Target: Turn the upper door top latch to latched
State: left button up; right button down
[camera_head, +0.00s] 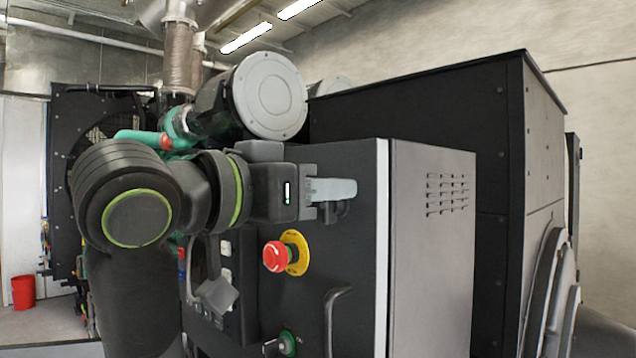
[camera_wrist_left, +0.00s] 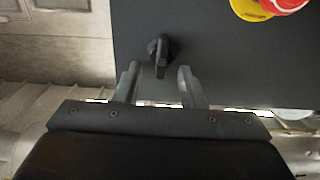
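The upper door top latch (camera_wrist_left: 160,48) is a small black knob with a lever on the dark door face (camera_wrist_left: 215,60). In the left wrist view its lever points down the picture, towards my gripper. My left gripper (camera_wrist_left: 158,70) is open, with one finger on each side of the lever's line and a gap showing on both sides. In the head view the left gripper (camera_head: 333,190) is at the upper part of the cabinet door (camera_head: 355,260). Its fingers largely hide the latch there. My right gripper is in neither view.
A red emergency stop button (camera_head: 275,257) on a yellow ring sits just below the left gripper. A door handle (camera_head: 332,315) and a green-ringed key switch (camera_head: 287,343) are lower down. A grey round canister (camera_head: 270,95) stands behind, above the gripper.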

pick_arm(q)
jog(key=shift+c, duration=0.5)
jog(key=shift+s+a, duration=0.1)
grip_shut()
jog(key=shift+f, duration=0.15)
